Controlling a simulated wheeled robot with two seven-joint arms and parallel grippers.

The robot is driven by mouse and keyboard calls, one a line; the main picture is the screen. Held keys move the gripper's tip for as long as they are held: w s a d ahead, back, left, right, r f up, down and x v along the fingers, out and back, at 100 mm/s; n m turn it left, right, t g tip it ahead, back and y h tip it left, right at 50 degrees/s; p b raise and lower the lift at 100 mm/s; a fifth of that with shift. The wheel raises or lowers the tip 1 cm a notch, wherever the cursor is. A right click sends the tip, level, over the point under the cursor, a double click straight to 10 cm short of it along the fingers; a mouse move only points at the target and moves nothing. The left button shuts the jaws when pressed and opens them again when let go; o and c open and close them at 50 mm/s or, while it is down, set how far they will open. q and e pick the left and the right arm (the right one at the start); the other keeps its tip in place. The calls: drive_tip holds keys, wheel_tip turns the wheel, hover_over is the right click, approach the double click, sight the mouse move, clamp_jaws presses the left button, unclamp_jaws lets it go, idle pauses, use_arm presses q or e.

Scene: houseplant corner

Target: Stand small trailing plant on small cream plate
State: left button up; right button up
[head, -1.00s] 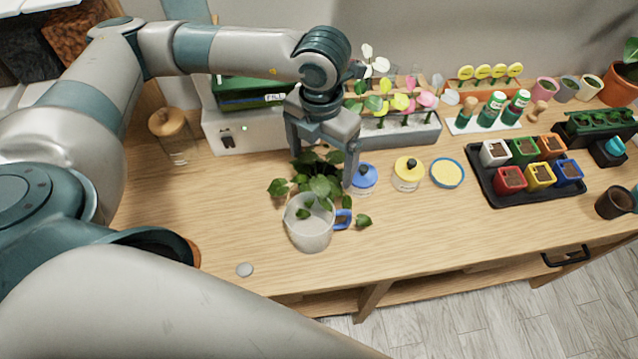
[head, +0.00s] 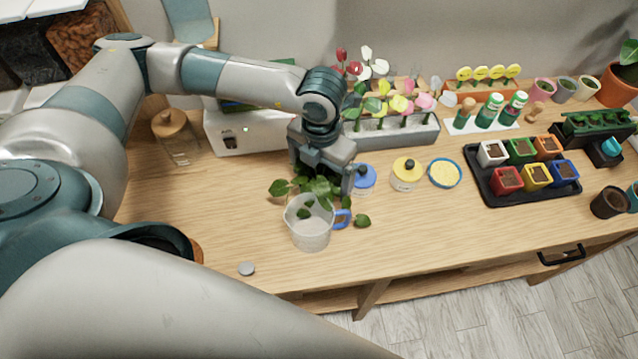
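The small trailing plant (head: 318,187) is a cluster of green leaves on the table, directly behind a clear jug; its pot is hidden by the leaves, the jug and my gripper. Some leaves show through or over the jug, and one trails out right of its handle. My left gripper (head: 321,178) points down over the plant, its two fingers wide apart on either side of the foliage. I cannot see the fingertips clearly among the leaves. No small cream plate can be made out for certain. My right gripper is out of view.
The clear jug (head: 309,229) with a blue handle stands close in front of the plant. A blue-lidded jar (head: 364,180), a yellow-lidded jar (head: 407,175) and a blue-rimmed yellow dish (head: 445,173) stand to the right. The front middle is clear.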

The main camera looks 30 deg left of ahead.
sight(321, 180)
use_arm(q)
drive_tip(key=shift+f, duration=0.2)
idle(0.3)
drive_tip(key=c, duration=1.3)
drive_tip(key=shift+r, duration=0.2)
wheel_tip(321, 180, up, 4)
drive_tip(key=shift+f+p, duration=0.1)
drive_tip(key=shift+p, duration=0.7)
drive_tip(key=d+r, duration=0.2)
drive_tip(key=d, duration=0.2)
drive_tip(key=d+r+p, duration=0.1)
drive_tip(key=d+r, duration=0.1)
drive_tip(key=d, duration=0.1)
drive_tip(key=d+r, duration=0.3)
drive_tip(key=d, duration=0.1)
drive_tip(key=shift+d+p, duration=0.35)
drive_tip(key=shift+p, duration=0.05)
drive_tip(key=shift+f, duration=0.1)
